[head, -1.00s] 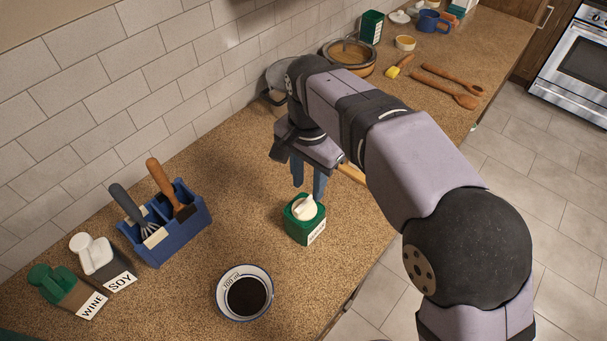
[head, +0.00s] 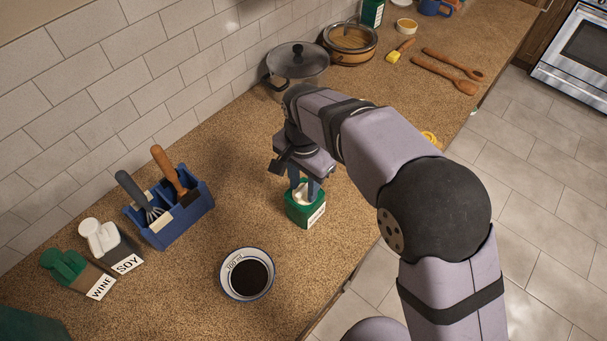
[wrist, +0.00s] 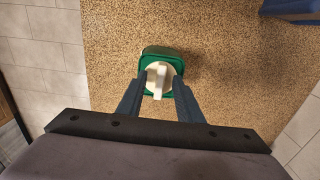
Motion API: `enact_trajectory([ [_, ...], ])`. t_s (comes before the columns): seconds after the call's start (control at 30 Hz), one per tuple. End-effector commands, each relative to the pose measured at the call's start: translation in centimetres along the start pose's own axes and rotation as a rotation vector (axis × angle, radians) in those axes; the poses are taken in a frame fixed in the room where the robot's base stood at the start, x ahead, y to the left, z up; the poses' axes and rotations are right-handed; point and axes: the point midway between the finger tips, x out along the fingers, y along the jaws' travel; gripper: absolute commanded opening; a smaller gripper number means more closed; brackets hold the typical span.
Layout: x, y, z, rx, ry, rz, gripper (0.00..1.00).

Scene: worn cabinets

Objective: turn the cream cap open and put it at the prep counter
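A green container (head: 306,213) with a white label stands upright on the counter; the label is too small to read. Its cream cap (head: 301,196) is on top, with a raised bar handle. It also shows in the wrist view (wrist: 159,78). My gripper (head: 303,188) points down over the container. Its two dark blue fingers (wrist: 160,83) stand apart on either side of the cap, and the bar between them does not look pinched. Contact with the cap's rim cannot be made out.
A dish of dark liquid (head: 248,275) stands near the front edge. A blue utensil caddy (head: 185,225), a soy bottle (head: 107,243) and a wine bottle (head: 73,270) stand left. A lidded pot (head: 298,62) is behind my arm. The speckled counter (head: 210,300) has bare room around the container.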

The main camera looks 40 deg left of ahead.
Motion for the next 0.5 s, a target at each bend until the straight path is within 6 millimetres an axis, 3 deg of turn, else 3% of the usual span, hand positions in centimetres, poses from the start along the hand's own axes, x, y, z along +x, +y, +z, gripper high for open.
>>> enact_trajectory([
  [0.33,0.36,-0.02,-0.01,0.0,0.001,-0.002,0.33],
  [0.5,0.35,-0.02,-0.01,0.0,0.001,-0.001,0.0],
])
